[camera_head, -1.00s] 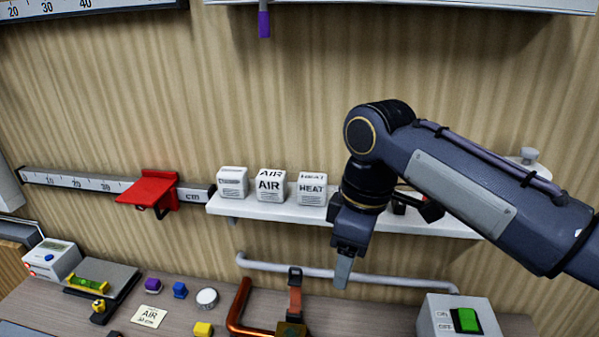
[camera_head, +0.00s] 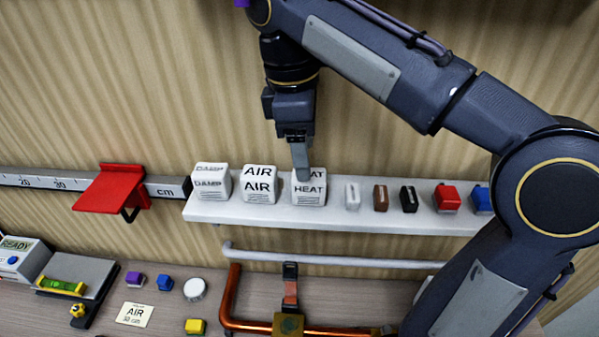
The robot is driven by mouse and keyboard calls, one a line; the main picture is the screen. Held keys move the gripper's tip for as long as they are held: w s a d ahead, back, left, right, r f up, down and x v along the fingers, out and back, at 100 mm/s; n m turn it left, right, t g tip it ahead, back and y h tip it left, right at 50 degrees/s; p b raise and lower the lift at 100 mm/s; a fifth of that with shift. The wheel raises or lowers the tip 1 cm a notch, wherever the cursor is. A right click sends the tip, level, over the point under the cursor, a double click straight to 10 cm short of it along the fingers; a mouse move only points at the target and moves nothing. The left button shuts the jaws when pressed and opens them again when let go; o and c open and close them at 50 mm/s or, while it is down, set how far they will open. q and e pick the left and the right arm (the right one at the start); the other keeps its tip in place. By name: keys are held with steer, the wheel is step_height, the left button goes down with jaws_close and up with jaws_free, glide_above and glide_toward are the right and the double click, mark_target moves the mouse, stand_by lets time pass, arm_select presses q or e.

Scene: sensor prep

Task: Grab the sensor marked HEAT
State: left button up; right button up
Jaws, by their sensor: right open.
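The HEAT sensor (camera_head: 309,191) is a white cube on the white wall shelf, right of the AIR cube (camera_head: 259,184) and the DAMP cube (camera_head: 211,182). My right gripper (camera_head: 301,172) points down over the HEAT cube. Its fingers overlap the cube's top rear edge in the picture and hide part of the top label. One finger mostly hides the other, and I cannot tell whether they touch the cube. The gripper is open. My left gripper is out of view.
The white shelf (camera_head: 335,218) also carries several small blocks, including a red one (camera_head: 447,198). A red bracket (camera_head: 113,188) sits on the ruler at left. A grey rail (camera_head: 340,258) and a copper pipe (camera_head: 232,290) run below. Small items lie on the bench.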

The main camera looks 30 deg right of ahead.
mark_target(310, 183)
steer(key=f, duration=0.4)
steer(key=s+d+f, duration=0.1)
steer(key=f, duration=0.2)
steer(key=shift+p, duration=0.4)
steer(key=shift+a+f, duration=0.1)
steer(key=c, duration=1.1)
